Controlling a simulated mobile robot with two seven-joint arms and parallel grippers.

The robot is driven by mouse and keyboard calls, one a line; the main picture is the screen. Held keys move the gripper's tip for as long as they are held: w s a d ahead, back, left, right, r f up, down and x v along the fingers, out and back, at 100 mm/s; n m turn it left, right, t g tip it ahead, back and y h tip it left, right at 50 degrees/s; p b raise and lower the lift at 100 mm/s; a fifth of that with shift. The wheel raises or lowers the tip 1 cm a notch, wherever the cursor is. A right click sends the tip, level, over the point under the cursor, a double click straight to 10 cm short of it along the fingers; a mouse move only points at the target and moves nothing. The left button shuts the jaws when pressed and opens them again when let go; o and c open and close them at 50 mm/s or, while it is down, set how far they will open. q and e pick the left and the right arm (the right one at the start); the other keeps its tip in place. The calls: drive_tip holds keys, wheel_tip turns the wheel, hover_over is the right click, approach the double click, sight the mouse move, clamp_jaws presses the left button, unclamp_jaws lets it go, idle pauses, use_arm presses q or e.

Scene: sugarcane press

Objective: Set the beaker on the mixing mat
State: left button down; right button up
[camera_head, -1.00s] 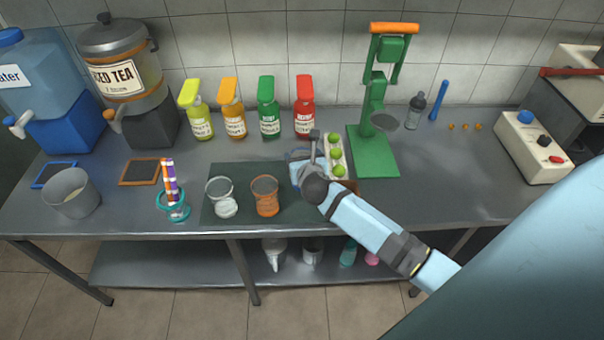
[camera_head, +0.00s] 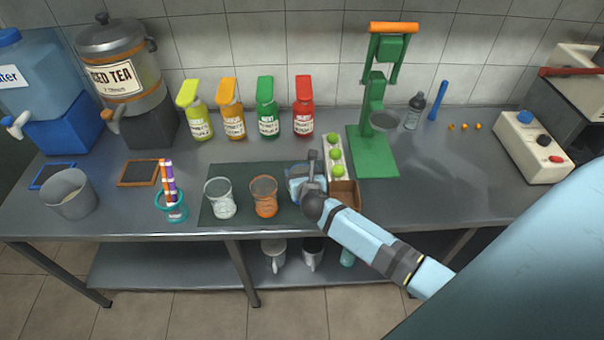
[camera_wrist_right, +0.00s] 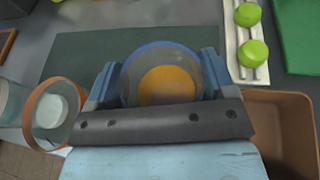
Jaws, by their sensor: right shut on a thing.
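My right gripper (camera_head: 303,180) is shut on a clear beaker with a blue rim (camera_wrist_right: 163,82). Its two blue fingers (camera_wrist_right: 160,80) stand on either side of the beaker, and orange shows inside it at the bottom. In the head view the gripper hides most of the beaker. The dark green mixing mat (camera_head: 240,176) lies on the counter, and the beaker is at the mat's right end. I cannot tell whether the beaker touches the mat. My left gripper is not in view.
A clear glass (camera_head: 221,198) and an orange-rimmed glass (camera_head: 264,197) stand on the mat, left of the gripper. A white tray of green limes (camera_head: 336,157) and a brown box (camera_head: 346,194) are close on the right. The green press (camera_head: 373,150) stands beyond.

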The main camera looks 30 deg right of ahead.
drive_tip(key=o, duration=1.5)
drive_tip(key=shift+r, duration=0.2)
drive_tip(key=s+a+r+n+t+y, duration=0.1)
drive_tip(key=s+a+r+n+t, duration=0.1)
drive_tip(key=s+a+r+n, duration=0.35)
drive_tip(key=s+a+r+n+t+y, duration=0.1)
drive_tip(key=s+a+r+n+t, duration=0.15)
drive_tip(key=s+n, duration=0.45)
drive_tip(key=s+a+f+n+y, duration=0.3)
drive_tip(key=s+a+n+y, duration=0.35)
drive_tip(key=n, duration=0.85)
drive_tip(key=s+a+f+n+g+b, duration=0.1)
drive_tip(key=s+f+n+g+b, duration=0.1)
drive_tip(key=f+n, duration=0.3)
drive_tip(key=s+f+n+g+b, duration=0.2)
drive_tip(key=s+f+n+b, duration=0.2)
drive_tip(key=f, duration=0.3)
drive_tip(key=s+a+f+n+g+b, duration=0.1)
drive_tip(key=s+f+n+g+b, duration=0.1)
drive_tip(key=f+n, duration=0.4)
drive_tip(key=shift+s+a+g+h+b, duration=0.15)
drive_tip(key=shift+s+a+b, duration=0.05)
drive_tip(key=shift+s+b, duration=0.25)
drive_tip(key=shift+s+a+g+h+b, duration=0.1)
drive_tip(key=shift+s+a+b, duration=0.05)
drive_tip(key=shift+s+b, duration=0.3)
